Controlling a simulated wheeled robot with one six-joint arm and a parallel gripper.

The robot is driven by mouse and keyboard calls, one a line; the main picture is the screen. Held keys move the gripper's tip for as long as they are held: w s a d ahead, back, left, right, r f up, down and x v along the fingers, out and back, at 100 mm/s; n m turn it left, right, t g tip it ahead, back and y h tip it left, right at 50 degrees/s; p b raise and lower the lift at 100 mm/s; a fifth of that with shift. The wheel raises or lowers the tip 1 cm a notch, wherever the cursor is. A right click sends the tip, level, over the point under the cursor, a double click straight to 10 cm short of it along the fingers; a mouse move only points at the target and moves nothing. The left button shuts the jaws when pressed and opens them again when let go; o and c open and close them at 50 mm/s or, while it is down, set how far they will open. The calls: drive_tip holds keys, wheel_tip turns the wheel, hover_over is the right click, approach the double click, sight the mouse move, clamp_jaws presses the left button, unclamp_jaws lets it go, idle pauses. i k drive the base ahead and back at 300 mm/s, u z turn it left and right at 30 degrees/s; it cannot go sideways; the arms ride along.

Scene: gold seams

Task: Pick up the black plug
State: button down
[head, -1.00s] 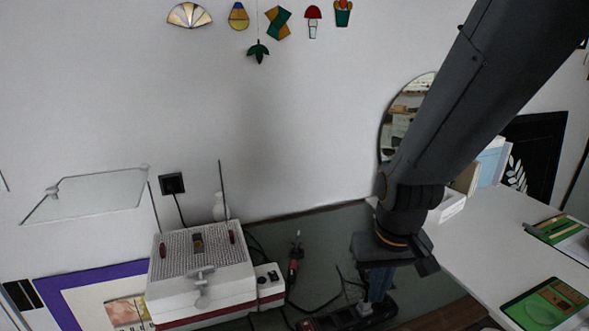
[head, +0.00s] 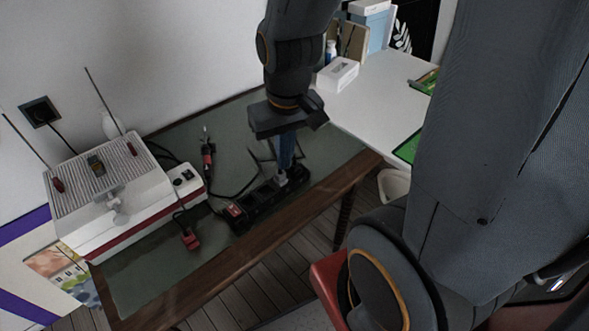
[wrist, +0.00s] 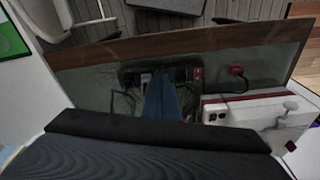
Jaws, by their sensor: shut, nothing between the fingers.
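A black power strip (head: 250,206) lies on the green-topped workbench (head: 150,278), with a red switch at its left end. My gripper (head: 285,170) points down at the strip's right part. Its blue fingers are shut with nothing between them. A small pale grey piece shows at the strip just below the fingertips. In the wrist view my gripper (wrist: 160,76) reaches over the strip (wrist: 130,76), whose middle is partly hidden by the fingers. Black cables run to the strip beside the fingers. I cannot clearly tell a black plug from the dark strip.
A white-and-red soldering station (head: 110,195) stands left of the strip. A black wall socket (head: 40,112) is at left. A white table (head: 375,95) adjoins at right.

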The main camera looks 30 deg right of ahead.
sight(294, 171)
drive_tip(key=z, duration=1.8)
drive_tip(key=k, duration=0.75)
drive_tip(key=u, duration=0.65)
drive_tip(key=i, duration=0.5)
drive_tip(key=z, duration=0.05)
